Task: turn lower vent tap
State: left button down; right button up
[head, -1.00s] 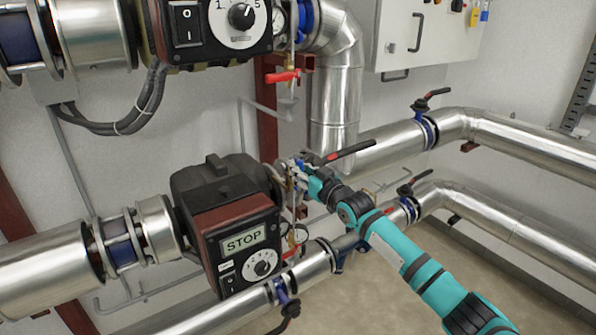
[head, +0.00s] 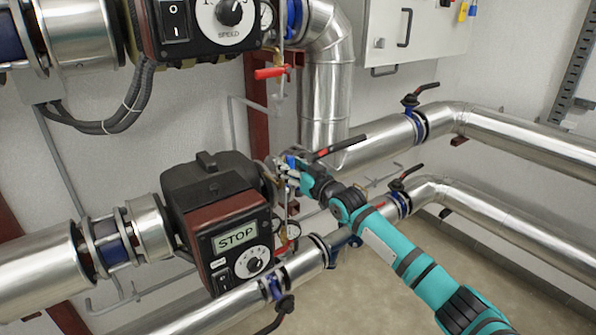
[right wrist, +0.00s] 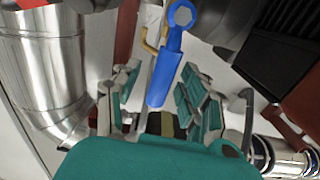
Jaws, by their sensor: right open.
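The lower vent tap has a blue lever handle (right wrist: 165,72) with a hex nut at its top end, seen in the right wrist view. The handle slants down between the two fingers of my right gripper (right wrist: 158,88). The gripper is open, with grey and teal fingers on either side of the handle; I cannot tell whether either touches it. In the head view my right gripper (head: 288,172) is beside the right end of the lower pump (head: 212,190) and hides much of the tap. My left gripper is not in view.
A red-handled tap (head: 270,73) sits above, by the upper pump. Silver pipes (head: 520,141) run to the right. A pressure gauge (head: 293,229) is just below the gripper.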

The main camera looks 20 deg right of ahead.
jog(key=v, duration=1.1)
jog(key=shift+s, duration=0.4)
jog(key=shift+f, duration=0.1)
jog(key=s+d+f+m+g+h, duration=0.1)
jog(key=s+d+f+g+h, duration=0.15)
jog(key=f, duration=1.35)
jog(key=s+d+f+m+g+h, duration=0.1)
jog(key=s+d+f+g+h, duration=0.15)
jog(key=f, duration=1.35)
jog(key=s+a+f+g, duration=0.3)
jog(key=s+f+g, duration=0.1)
jog(key=s+f, duration=1.4)
jog(key=s+a+f+g, duration=0.2)
jog(key=s+f, duration=0.3)
jog(key=s, duration=0.6)
jog(key=s+a+f+n+g, duration=0.1)
jog(key=s+a+f+g, duration=0.2)
jog(key=s+f, duration=0.3)
jog(key=s+a+f+g, duration=0.2)
jog(key=s+a+f, duration=0.2)
jog(key=s, duration=1.3)
notch_tip(320, 180, down, 2)
jog(key=shift+a+f+n+y, duration=0.2)
jog(key=shift+a+n+y, duration=0.1)
jog(key=shift+a+n, duration=0.1)
jog(key=shift+w, duration=0.1)
